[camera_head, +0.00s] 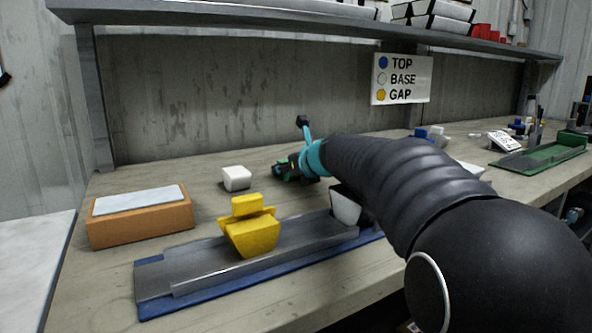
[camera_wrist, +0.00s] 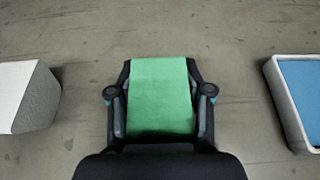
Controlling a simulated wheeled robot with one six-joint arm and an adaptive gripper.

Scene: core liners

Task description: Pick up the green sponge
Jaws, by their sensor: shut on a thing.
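The green sponge (camera_wrist: 160,98) is between the two fingers of my gripper (camera_wrist: 159,82) in the wrist view, with a finger against each side. My gripper is shut on it. In the head view my gripper (camera_head: 298,166) is over the back part of the bench, right of a white block, and only small bits of green show around it. My arm and gripper hide most of the sponge there. I cannot tell whether the sponge touches the bench top.
A white block (camera_head: 236,178) stands left of my gripper. In front are a yellow piece (camera_head: 252,232) and a grey channel on a blue base (camera_head: 150,308). An orange block with a pale top (camera_head: 140,220) is at left. A shelf (camera_head: 300,22) hangs above. A blue-filled white tray (camera_wrist: 280,92) is at right.

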